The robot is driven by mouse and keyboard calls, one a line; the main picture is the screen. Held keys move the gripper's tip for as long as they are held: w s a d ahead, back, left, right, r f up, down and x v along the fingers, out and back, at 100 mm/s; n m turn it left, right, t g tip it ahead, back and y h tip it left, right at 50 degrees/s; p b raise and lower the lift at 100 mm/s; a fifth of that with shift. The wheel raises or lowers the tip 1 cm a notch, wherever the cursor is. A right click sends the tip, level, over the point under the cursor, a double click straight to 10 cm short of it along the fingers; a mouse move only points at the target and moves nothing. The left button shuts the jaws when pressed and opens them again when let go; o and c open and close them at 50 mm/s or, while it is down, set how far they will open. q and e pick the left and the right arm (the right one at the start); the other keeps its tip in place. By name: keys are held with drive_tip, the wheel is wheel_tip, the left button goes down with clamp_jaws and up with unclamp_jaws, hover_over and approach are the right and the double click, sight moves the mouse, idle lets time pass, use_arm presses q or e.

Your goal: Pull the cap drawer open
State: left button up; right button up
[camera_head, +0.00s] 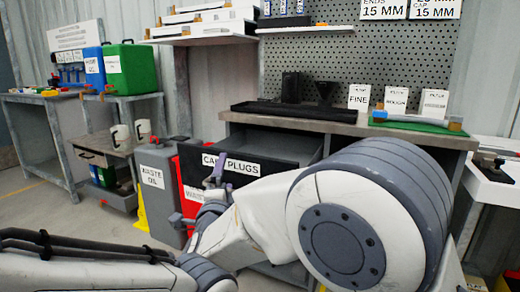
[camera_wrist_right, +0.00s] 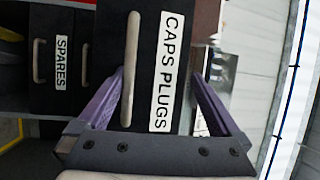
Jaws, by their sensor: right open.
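The cap drawer has a black front with a white CAPS PLUGS label (camera_head: 231,164). In the head view it stands out from under the bench, with its grey inside (camera_head: 275,141) showing, so it is at least partly open. Its pale bar handle (camera_wrist_right: 131,65) shows in the right wrist view, left of the label (camera_wrist_right: 166,72). My right gripper (camera_head: 198,195) is open in front of the drawer. In the wrist view, its purple fingers (camera_wrist_right: 160,95) straddle the handle and label, with the handle close to the left finger. Contact cannot be told. My left gripper is out of view.
A SPARES drawer (camera_wrist_right: 62,62) is beside it in the wrist view. A grey waste oil bin (camera_head: 158,190) and a red bin (camera_head: 192,202) stand below and left of the drawer. The workbench (camera_head: 345,127) holds a black tray, cards and a green mat (camera_head: 415,123).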

drive_tip(key=shift+m+t+h, duration=0.3)
drive_tip(key=shift+m+h, duration=0.1)
drive_tip(key=shift+h, duration=0.2)
drive_tip(key=s+d+r, duration=0.1)
drive_tip(key=d+r, duration=0.1)
drive_tip(key=d, duration=0.1)
drive_tip(key=s+d+r+p, duration=0.1)
drive_tip(key=d+r, duration=0.2)
drive_tip(key=s+d+r+p, duration=0.1)
drive_tip(key=d+r, duration=0.2)
drive_tip(key=shift+s+d+r, duration=0.1)
drive_tip(key=shift+s+d, duration=0.05)
drive_tip(key=shift+d, duration=0.1)
drive_tip(key=shift+c, duration=0.8)
drive_tip(key=shift+s+d+f, duration=0.15)
drive_tip(key=shift+s+f, duration=0.05)
